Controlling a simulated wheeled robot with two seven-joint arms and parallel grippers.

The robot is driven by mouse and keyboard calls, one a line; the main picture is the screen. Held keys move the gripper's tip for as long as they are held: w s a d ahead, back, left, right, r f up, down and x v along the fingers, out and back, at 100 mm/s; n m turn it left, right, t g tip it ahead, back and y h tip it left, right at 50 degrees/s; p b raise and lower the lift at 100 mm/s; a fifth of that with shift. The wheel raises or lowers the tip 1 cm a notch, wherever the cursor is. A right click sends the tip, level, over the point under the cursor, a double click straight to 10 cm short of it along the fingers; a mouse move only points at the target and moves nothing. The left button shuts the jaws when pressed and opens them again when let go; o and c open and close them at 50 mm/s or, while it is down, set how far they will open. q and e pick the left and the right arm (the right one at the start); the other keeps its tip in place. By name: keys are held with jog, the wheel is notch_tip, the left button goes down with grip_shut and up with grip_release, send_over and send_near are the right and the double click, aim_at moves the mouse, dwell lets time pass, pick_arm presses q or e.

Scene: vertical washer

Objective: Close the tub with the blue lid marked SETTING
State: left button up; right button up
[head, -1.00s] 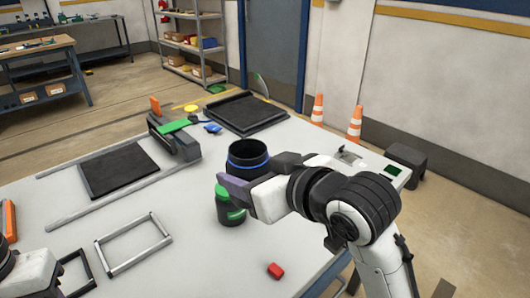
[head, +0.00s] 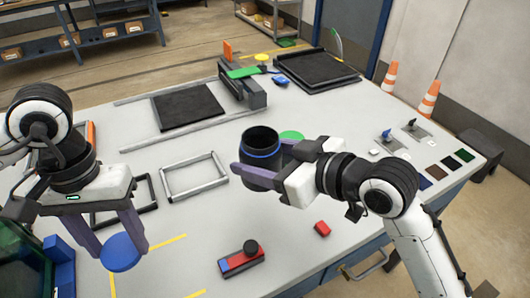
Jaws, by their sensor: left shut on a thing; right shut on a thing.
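A dark open-topped tub (head: 262,152) with a blue ring below its rim stands upright near the middle of the head view. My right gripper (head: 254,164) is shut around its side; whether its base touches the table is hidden. A round blue lid (head: 121,256) is at the lower left, between the fingers of my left gripper (head: 119,247), which is shut on it. The lid is well apart from the tub, to its left and nearer me. I cannot read any marking on the lid.
A green lid (head: 291,135) shows partly behind my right gripper. A grey frame (head: 194,177) lies left of the tub. A red-and-blue block (head: 241,262) and a small red block (head: 322,229) lie in front. The table (head: 200,225) is clear between lid and tub.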

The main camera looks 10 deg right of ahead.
pick_arm(q)
jog(key=w+d+r+n, duration=0.3)
jog(key=d+r+n, duration=0.3)
jog(key=d+n, duration=0.1)
jog(key=w+d+r+n+t+h, duration=0.1)
jog(key=w+d+r+n, duration=0.3)
jog(key=d+r+n, duration=0.3)
jog(key=w+d+r+n, duration=0.4)
jog(key=d+r+n, duration=0.2)
jog(key=d, duration=0.5)
jog(key=shift+w+d+r+n+t, duration=0.3)
jog(key=shift+n+t, duration=0.1)
jog(key=shift+n, duration=0.1)
jog(key=shift+f, duration=0.1)
jog(key=shift+a+f, duration=0.1)
jog(key=shift+f, duration=1.8)
jog(key=shift+f, duration=0.1)
